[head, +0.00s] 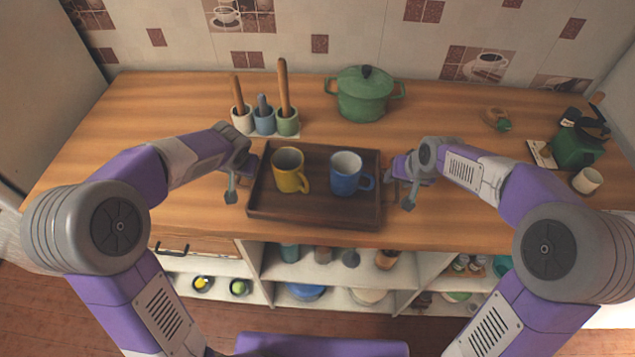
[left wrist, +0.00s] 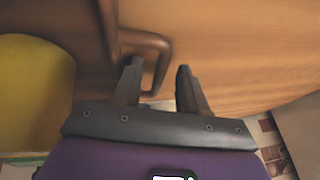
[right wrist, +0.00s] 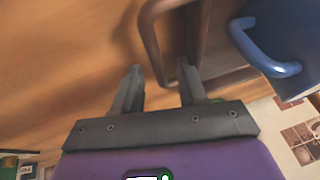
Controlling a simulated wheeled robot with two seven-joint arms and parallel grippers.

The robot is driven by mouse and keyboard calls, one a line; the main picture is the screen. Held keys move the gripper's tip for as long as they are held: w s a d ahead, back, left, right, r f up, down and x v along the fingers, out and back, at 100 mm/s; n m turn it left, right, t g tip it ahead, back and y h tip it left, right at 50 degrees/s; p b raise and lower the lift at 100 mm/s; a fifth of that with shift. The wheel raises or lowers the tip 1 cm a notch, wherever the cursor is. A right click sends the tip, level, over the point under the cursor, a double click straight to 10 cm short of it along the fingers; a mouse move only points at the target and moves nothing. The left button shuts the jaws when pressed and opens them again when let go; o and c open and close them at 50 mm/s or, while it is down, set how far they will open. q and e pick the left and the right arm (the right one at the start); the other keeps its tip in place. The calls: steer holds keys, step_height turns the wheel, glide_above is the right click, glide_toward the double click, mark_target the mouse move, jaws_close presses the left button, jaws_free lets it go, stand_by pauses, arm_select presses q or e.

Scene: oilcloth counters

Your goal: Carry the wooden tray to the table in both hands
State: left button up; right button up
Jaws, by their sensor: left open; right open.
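The dark wooden tray (head: 315,213) lies on the counter near its front edge. A yellow mug (head: 288,172) stands in its left half and a blue mug (head: 345,174) in its right half. My left gripper (head: 239,182) is open at the tray's left side. In the left wrist view, a tray handle (left wrist: 150,40) reaches between its spread fingers (left wrist: 159,68). My right gripper (head: 398,188) is open at the right side. In the right wrist view, the other handle (right wrist: 150,40) shows between its fingers (right wrist: 159,67). Contact with the handles cannot be told.
Three utensil cups (head: 264,122) stand behind the tray, left, and a green pot (head: 364,95) behind it, right. Open shelves (head: 330,280) lie below the counter. The counter's left end is clear.

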arm_select(q)
jaws_close()
arm_select(e)
jaws_close()
arm_select(q)
steer(key=shift+r, duration=0.2)
arm_select(e)
steer(key=shift+w+r, duration=0.1)
steer(key=shift+r, duration=0.1)
